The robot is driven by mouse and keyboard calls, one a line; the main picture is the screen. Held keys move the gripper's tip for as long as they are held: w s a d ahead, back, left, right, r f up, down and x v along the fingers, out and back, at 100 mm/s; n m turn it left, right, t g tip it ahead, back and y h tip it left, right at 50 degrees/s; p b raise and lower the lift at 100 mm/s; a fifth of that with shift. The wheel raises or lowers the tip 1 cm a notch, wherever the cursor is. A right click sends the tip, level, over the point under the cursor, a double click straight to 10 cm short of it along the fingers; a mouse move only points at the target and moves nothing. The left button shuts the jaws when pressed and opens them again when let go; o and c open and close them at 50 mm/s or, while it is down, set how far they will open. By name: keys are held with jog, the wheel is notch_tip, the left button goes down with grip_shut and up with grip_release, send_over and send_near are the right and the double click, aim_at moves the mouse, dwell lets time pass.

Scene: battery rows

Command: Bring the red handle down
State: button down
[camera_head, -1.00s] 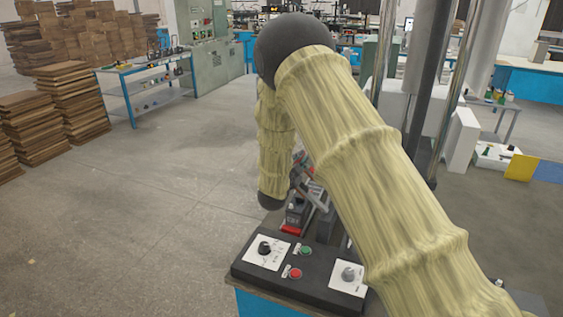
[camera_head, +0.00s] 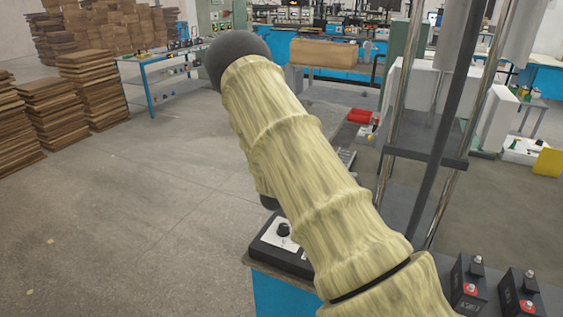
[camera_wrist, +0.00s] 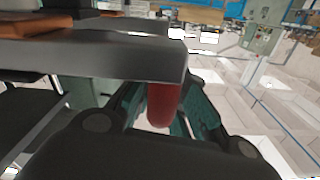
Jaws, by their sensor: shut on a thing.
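The red handle (camera_wrist: 163,103) shows in the wrist view as a short red cylinder, below the corner of a grey plate (camera_wrist: 120,62). My gripper (camera_wrist: 165,112) is shut on it, with a teal-padded finger on either side. The handle's upper end is hidden behind the plate edge. In the head view my arm covers the gripper and the handle.
A dark control panel (camera_head: 268,257) with a knob stands on a blue-sided bench, partly behind my arm. Batteries (camera_head: 468,284) stand at the lower right. A machine with upright metal rods (camera_head: 393,120) rises behind. Floor at left is clear.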

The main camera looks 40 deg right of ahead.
jog(key=shift+f, duration=0.1)
dwell(0.4)
jog(key=c, duration=1.5)
grip_release()
jog(key=shift+o, duration=0.4)
jog(key=shift+s+a+f, duration=0.1)
jog(key=shift+a, duration=0.1)
jog(key=v, duration=1.1)
jog(key=shift+a, duration=0.25)
jog(key=shift+s, duration=0.1)
